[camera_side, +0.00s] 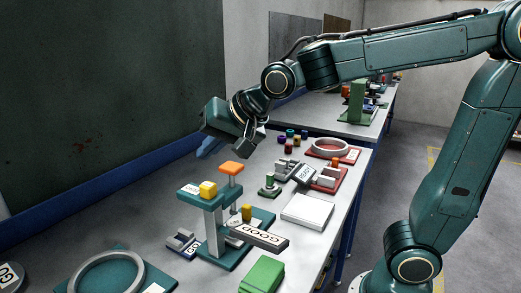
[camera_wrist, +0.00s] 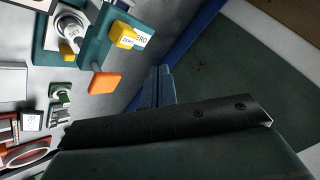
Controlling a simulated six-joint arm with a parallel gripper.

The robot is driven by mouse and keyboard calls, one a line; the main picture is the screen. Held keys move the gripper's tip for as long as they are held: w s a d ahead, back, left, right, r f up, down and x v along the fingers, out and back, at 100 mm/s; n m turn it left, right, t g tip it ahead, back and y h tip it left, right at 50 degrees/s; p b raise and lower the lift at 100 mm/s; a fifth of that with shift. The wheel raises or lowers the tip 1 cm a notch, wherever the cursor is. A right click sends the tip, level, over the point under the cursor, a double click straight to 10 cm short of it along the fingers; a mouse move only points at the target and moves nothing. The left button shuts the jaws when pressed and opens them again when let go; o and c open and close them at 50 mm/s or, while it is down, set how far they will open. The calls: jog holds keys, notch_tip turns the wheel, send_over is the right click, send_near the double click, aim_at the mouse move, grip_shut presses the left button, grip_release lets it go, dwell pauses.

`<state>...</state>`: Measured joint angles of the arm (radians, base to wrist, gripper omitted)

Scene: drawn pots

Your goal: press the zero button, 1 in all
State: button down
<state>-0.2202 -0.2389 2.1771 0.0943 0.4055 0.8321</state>
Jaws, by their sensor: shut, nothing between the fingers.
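The zero button is a yellow block (camera_wrist: 122,35) with a "ZERO" label, on a teal stand (camera_wrist: 97,48) in the upper middle of the wrist view. In the side view the yellow button (camera_side: 208,188) is on top of the stand (camera_side: 217,228), beside a raised orange block (camera_side: 232,168). My gripper (camera_side: 203,153) is above and behind the stand, up and left of the orange block and apart from both. In the wrist view my blue fingers (camera_wrist: 159,70) are together and empty, right of and below the yellow button.
A white slab (camera_side: 307,212), a green block (camera_side: 262,275), a teal ring fixture (camera_side: 75,285) and a red ring fixture (camera_side: 344,153) stand around. A dark wall (camera_side: 110,90) rises behind.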

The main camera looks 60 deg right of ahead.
aim_at(205, 184)
jog(key=shift+f, duration=2.05)
jog(key=shift+f, duration=1.4)
dwell(2.2)
jog(key=shift+r, duration=1.45)
jog(key=shift+r, duration=2.5)
